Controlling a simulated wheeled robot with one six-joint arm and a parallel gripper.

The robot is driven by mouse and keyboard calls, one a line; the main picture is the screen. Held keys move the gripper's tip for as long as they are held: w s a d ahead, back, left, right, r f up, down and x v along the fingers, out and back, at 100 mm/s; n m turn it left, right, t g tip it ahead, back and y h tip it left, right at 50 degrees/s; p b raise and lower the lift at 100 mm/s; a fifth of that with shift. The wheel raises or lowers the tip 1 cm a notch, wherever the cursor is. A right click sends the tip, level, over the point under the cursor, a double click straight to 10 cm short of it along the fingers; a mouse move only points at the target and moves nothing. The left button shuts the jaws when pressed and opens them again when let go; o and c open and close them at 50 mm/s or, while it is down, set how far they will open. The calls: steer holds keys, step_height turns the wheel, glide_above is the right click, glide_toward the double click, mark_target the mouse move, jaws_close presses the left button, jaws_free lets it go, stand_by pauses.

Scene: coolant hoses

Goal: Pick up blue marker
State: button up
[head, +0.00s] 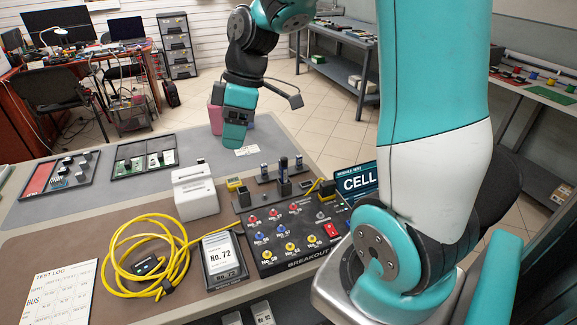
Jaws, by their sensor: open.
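My gripper (234,138) hangs at the end of my teal arm, above the far part of the grey work surface, left of the middle. It is seen from behind, so the gap between its fingers is mostly hidden, and I see nothing held. A small dark holder (268,190) stands behind the breakout box with several short upright pieces in it. One dark blue upright piece (283,163) there looks like the blue marker, but it is too small to be sure. My gripper is behind and left of this holder, apart from it.
The black breakout box (290,232) with coloured jacks stands in front of the holder. A white device (195,190), a coiled yellow cable (130,262) and a No. 72 meter (224,258) lie to the left. Two parts trays (128,160) lie farther left. The grey surface near the gripper is fairly clear.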

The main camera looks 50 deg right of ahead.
steer(key=w+d+f+n+p, duration=0.1)
steer(key=w+d+f+p, duration=0.1)
steer(key=d, duration=1.2)
steer(key=n, duration=0.2)
glide_toward(282, 168)
steer(key=p+x, duration=0.3)
steer(key=x, duration=0.1)
steer(key=shift+d+f, duration=0.1)
steer(key=shift+f, duration=0.1)
steer(key=shift+w+p+x, duration=0.2)
steer(key=shift+p+x, duration=0.95)
steer(key=shift+x, duration=1.8)
steer(key=shift+d, duration=0.2)
jaws_close()
